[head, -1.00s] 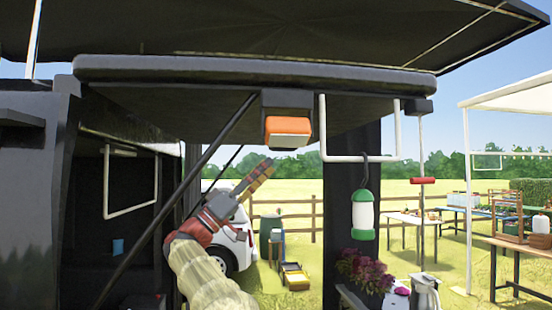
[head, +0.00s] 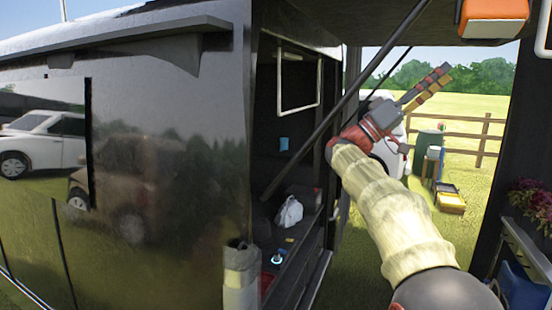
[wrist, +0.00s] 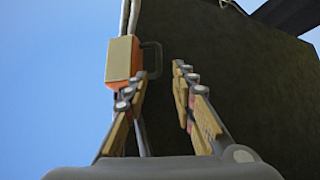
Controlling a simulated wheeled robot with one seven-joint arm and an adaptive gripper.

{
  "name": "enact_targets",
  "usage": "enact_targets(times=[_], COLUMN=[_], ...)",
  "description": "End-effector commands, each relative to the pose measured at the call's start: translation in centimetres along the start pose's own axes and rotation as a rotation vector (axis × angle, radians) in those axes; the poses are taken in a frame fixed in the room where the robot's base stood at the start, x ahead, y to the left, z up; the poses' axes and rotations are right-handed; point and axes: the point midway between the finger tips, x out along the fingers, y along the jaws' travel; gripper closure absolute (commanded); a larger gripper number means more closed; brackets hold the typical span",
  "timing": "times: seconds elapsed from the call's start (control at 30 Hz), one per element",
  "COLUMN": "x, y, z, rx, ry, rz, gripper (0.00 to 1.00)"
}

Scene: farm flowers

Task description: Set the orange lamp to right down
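The orange lamp (head: 493,10) is a box with a pale lower face, mounted under the dark canopy at the top right of the head view and partly cut by the frame. In the wrist view an orange and grey box (wrist: 122,62), seemingly this lamp, sits beyond my left finger, with a dark loop at its right. My gripper (head: 438,76) is raised, below and left of the lamp in the head view. In the wrist view its fingers (wrist: 160,73) stand apart with nothing visible between them. The lamp appears apart from the fingers.
A dark diagonal strut (head: 345,105) runs up to the canopy left of my arm. A dark glossy trailer wall (head: 160,150) fills the left. A shelf holds a white bag (head: 289,213). Purple flowers (head: 532,203) stand at right. Grass and a wooden fence (head: 483,138) lie behind.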

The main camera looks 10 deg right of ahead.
Motion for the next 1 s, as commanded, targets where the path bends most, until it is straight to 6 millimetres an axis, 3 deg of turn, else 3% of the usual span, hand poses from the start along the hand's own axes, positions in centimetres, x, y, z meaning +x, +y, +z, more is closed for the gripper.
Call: enact_targets(times=[0.07, 0.27, 0.4, 0.5, 0.63, 0.77, 1.0], x=[-0.1, -4.4, -9.2, -13.7, -20.2, -27.0, -38.9], y=[-1.3, -10.2, -14.5, -15.6, -14.5, -11.2, -1.5], z=[0.2, 6.3, 12.9, 18.0, 24.0, 29.0, 35.5], rx=[-0.074, -0.331, -0.507, -0.605, -0.682, -0.702, -0.603], ry=[-0.006, -0.088, -0.169, -0.232, -0.314, -0.395, -0.552], rz=[-0.048, -0.350, -0.628, -0.846, -1.124, -1.385, -1.804], gripper=[0.74, 0.74, 0.74, 0.74, 0.74, 0.74, 0.74])
